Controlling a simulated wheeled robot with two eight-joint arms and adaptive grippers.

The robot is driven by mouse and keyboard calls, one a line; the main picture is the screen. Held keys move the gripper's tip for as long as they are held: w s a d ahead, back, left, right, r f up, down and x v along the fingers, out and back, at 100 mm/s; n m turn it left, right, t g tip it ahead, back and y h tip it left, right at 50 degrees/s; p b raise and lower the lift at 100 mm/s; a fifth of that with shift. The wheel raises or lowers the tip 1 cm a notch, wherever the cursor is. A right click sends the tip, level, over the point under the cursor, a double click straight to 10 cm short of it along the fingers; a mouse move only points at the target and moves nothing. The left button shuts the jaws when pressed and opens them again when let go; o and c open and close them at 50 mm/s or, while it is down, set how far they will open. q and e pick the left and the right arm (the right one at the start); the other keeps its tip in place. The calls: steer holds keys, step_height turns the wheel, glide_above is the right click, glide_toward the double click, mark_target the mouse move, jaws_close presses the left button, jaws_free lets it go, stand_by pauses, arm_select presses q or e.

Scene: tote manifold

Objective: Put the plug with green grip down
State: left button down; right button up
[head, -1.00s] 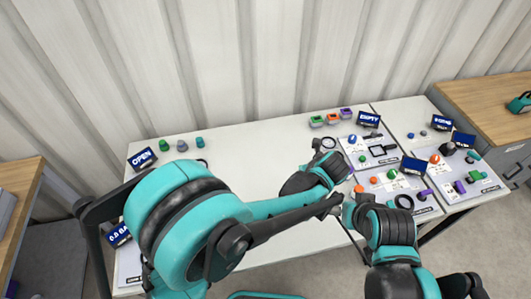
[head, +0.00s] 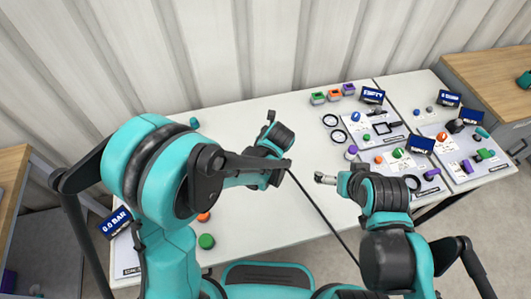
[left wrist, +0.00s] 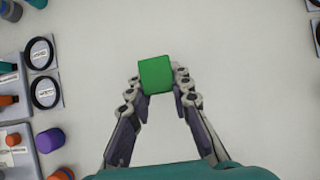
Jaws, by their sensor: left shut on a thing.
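The plug with green grip (left wrist: 156,74) is held between the fingers of my left gripper (left wrist: 160,92) in the left wrist view. Its green square grip faces the camera; whatever is under it is hidden. In the head view my left gripper (head: 270,116) is over the middle of the white table (head: 280,210), left of the two black rings. I do not make out the plug there, and how high it is above the table I cannot tell. My right gripper (head: 326,179) is near the table's front right part; its fingers are too small to read.
Two black rings (head: 338,136), a purple cylinder (head: 351,152) and panels with coloured parts stand to the right. Green (head: 206,241) and orange (head: 203,217) knobs are at front left. The table's middle is clear.

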arm_select(q)
steer(key=shift+f+b, duration=0.8)
steer(key=shift+f, duration=1.2)
steer(key=shift+f, duration=0.15)
steer(key=c, duration=1.4)
jaws_free()
steer(key=shift+o, duration=0.2)
